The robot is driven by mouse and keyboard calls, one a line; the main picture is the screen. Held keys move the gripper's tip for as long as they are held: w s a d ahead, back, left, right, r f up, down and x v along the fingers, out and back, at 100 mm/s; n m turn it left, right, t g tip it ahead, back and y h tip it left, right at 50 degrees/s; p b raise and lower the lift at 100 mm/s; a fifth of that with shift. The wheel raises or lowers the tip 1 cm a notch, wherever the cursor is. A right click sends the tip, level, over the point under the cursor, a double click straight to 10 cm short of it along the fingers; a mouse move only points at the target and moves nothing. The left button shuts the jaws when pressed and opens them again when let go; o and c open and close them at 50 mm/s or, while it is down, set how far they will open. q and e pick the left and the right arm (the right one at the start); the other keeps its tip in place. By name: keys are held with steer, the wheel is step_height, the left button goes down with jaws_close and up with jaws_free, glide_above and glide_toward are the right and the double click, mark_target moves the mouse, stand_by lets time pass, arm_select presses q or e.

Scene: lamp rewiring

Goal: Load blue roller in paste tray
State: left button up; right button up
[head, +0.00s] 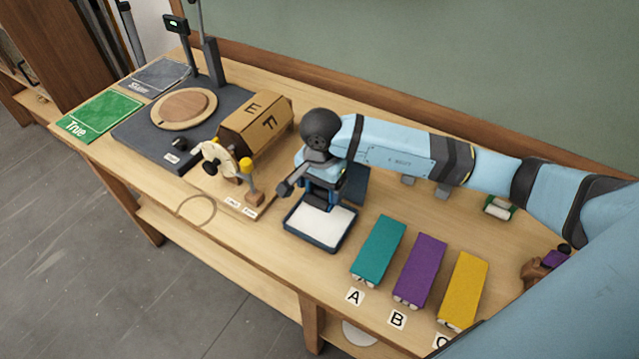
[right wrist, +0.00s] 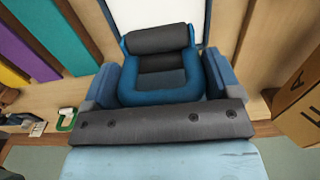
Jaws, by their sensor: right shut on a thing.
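My right gripper (head: 322,192) is above the paste tray and points down. It is shut on the blue roller, which shows in the right wrist view as a blue frame (right wrist: 160,93) with a dark grey cylinder (right wrist: 157,39) between my two fingers. The paste tray (head: 317,243) is a dark-blue-rimmed tray with a white inside; its white surface also shows in the right wrist view (right wrist: 155,9) beyond the roller. In the head view my gripper mostly hides the roller, and I cannot tell whether it touches the white surface. My left gripper is not in view.
Teal (head: 378,246), purple (head: 420,268) and yellow (head: 464,290) blocks labelled A, B, C lie right of the tray. A green-and-white roller (head: 498,207) and a purple one (head: 555,258) lie farther right. A lettered wooden drum (head: 256,122) with a crank stands left.

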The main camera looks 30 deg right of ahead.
mark_target(321, 196)
steer(key=shift+f, duration=0.25)
steer(key=shift+s+f+b, duration=0.3)
steer(key=shift+f+b, duration=0.1)
steer(key=shift+f, duration=0.2)
steer(key=shift+w+f+b, duration=0.1)
steer(key=shift+f+b, duration=0.65)
steer(key=shift+f, duration=1.3)
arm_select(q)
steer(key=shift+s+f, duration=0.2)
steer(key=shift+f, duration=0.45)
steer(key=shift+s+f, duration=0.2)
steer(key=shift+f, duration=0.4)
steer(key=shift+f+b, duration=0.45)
arm_select(e)
steer(key=shift+f, duration=0.5)
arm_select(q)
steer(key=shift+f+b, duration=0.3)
